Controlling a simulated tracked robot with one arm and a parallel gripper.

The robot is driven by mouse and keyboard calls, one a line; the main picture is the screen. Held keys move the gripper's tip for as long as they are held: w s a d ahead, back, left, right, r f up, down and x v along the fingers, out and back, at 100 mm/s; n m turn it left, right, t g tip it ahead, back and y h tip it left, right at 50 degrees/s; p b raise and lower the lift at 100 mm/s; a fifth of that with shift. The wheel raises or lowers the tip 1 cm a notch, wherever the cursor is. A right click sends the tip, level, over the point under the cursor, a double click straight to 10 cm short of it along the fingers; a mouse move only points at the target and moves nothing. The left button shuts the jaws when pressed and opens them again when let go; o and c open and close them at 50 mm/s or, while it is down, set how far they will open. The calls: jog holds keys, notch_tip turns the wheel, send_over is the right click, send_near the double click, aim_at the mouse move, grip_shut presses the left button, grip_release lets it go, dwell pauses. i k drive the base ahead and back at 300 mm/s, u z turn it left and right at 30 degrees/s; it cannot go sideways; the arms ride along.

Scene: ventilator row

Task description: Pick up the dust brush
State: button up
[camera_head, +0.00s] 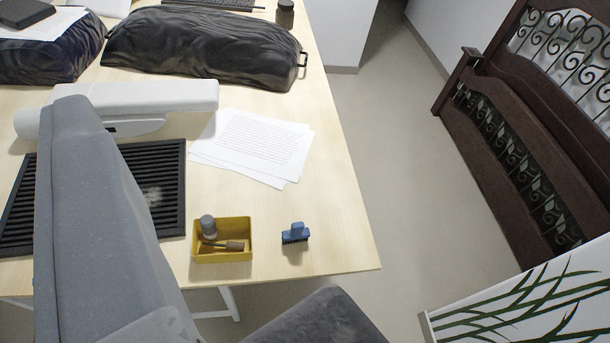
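A small blue brush (295,234) with dark bristles, which looks like the dust brush, sits on the pale wooden table (335,225) near its front right corner. It stands apart from and just right of a yellow tray (222,257). The brush is in full view with its bristles down and its blue grip on top. Nothing touches it except the table. My gripper's fingers do not show in this view. A large grey arm part of mine covers the left side of the picture.
The tray holds a grey-capped jar (208,226) and a wooden-handled tool (228,246). A black slatted grille (160,165) with a pale dusty patch lies left. Papers (262,145) and a dark covered bundle (205,45) lie farther back. Floor is clear beyond the table's right edge.

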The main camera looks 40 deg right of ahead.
aim_at(299, 233)
jog(key=z, duration=0.75)
